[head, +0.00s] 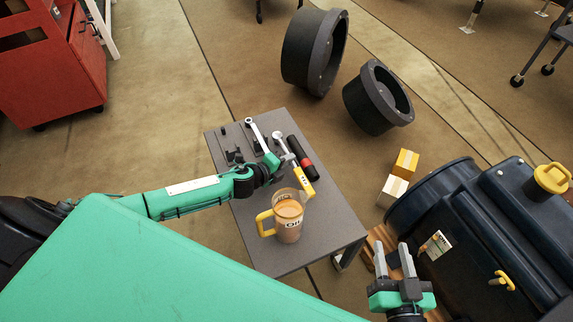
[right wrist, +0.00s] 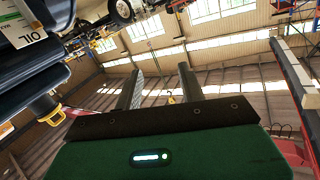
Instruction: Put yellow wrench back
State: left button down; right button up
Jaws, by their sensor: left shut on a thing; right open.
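The yellow wrench (head: 306,178) has a yellow handle and a silver head. In the head view it is at the right part of the grey table, behind the jug. My left gripper (head: 286,158) is shut on it near the top of its handle. I cannot tell whether the wrench touches the table. A second wrench with a silver ring end (head: 250,123) lies to its left, partly hidden by my gripper. My right gripper (head: 395,258) is open and empty, to the right of the table's front corner. Its two fingers also show in the right wrist view (right wrist: 162,88).
The grey table (head: 272,262) also holds an oil jug (head: 288,222) with a yellow handle, close in front of my left gripper, and a black-and-red tool (head: 305,162). A dark blue machine (head: 470,235) stands at the right. Two small boxes (head: 393,190) lie between.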

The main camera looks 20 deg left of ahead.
pick_arm(q)
jog(key=shift+f, duration=0.5)
pick_arm(e)
jog(key=shift+w+d+r+t, duration=0.15)
jog(key=shift+w+r+t, duration=0.15)
jog(key=shift+r, duration=0.3)
jog(key=shift+w+d+r+t, duration=0.2)
jog(key=shift+r+t, duration=0.2)
jog(key=shift+r, duration=0.2)
jog(key=shift+r, duration=0.1)
pick_arm(q)
jog(key=shift+f, duration=0.1)
jog(key=c, duration=1.4)
grip_release()
pick_arm(e)
jog(key=shift+w+r+t, duration=0.1)
jog(key=shift+r+t, duration=0.1)
jog(key=shift+t, duration=0.1)
jog(key=shift+f, duration=0.1)
